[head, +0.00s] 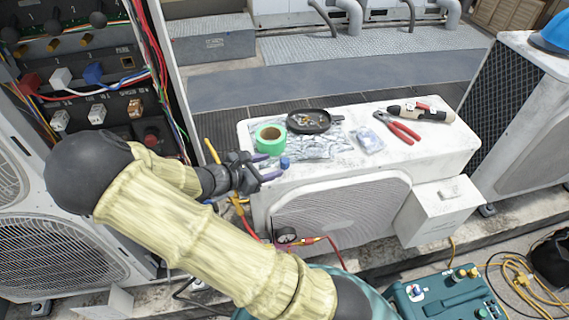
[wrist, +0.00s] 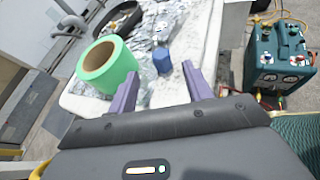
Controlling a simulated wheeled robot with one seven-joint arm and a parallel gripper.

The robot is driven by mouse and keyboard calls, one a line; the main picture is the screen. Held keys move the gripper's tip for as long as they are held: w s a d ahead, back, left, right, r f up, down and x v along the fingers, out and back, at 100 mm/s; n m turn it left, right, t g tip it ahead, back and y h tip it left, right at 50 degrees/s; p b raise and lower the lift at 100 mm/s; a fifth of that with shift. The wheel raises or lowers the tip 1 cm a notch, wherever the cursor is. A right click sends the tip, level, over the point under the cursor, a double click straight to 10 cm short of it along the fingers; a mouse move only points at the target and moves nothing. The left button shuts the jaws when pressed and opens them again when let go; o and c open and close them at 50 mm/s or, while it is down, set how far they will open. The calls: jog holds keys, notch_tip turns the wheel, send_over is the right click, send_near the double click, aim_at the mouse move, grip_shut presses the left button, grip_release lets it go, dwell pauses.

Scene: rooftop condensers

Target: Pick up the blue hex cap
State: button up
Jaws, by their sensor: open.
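The blue hex cap (head: 284,163) is a small blue piece on the top of the white condenser unit (head: 440,155), near its left front edge. In the wrist view the blue hex cap (wrist: 162,60) stands ahead of the fingers, between their lines. My gripper (head: 269,167) is open with purple fingers, close to the cap on its left side in the head view. In the wrist view my gripper (wrist: 160,82) has nothing between its fingers. I cannot tell whether a finger touches the cap.
A green tape roll (head: 270,139) lies beside the cap. A black dish (head: 310,121) with small parts, a small clear packet (head: 367,140), red-handled pliers (head: 397,127) and a beige-and-black tool (head: 420,113) lie further along. A teal machine (head: 445,295) stands on the floor in front.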

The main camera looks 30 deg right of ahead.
aim_at(281, 162)
jog(key=shift+d+f, duration=0.2)
jog(key=shift+d, duration=0.2)
jog(key=shift+r+b+x, duration=0.15)
jog(key=shift+b+x, duration=0.1)
jog(key=shift+x, duration=1.05)
jog(key=shift+r+b+x, duration=0.1)
jog(key=shift+b+x, duration=0.1)
jog(key=shift+x, duration=1.1)
jog(key=shift+s+d, duration=0.1)
jog(key=shift+d, duration=0.05)
grip_shut()
